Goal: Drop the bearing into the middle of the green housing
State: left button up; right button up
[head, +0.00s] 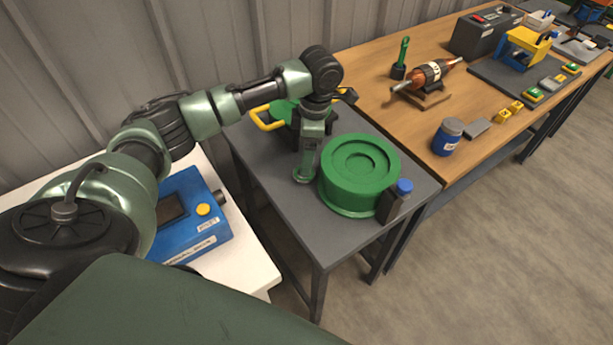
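The green housing (345,196) is a wide round block with a stepped circular recess. It sits on the grey table, and its middle shows only green, with nothing in it. My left arm comes in from the left, and its wrist is above and behind the housing's left side. My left gripper (312,128) points down there, at a green upright post (305,172) with a round foot, left of the housing. I cannot tell whether its fingers are open or shut, or whether they touch the post. I cannot make out a bearing. My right gripper is not in view.
A black holder with a blue cap (405,187) stands against the housing's right side. A yellow-handled green item (264,118) lies behind my gripper. A blue box (195,225) sits on the white table at left. The wooden bench (400,110) at right holds a blue jar (447,137) and tools.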

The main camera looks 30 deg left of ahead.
pick_arm(q)
jog(key=shift+s+f+p, duration=0.2)
jog(key=shift+f+p, duration=0.3)
jog(key=shift+f, duration=2.65)
grip_shut()
notch_tip(320, 180, up, 20)
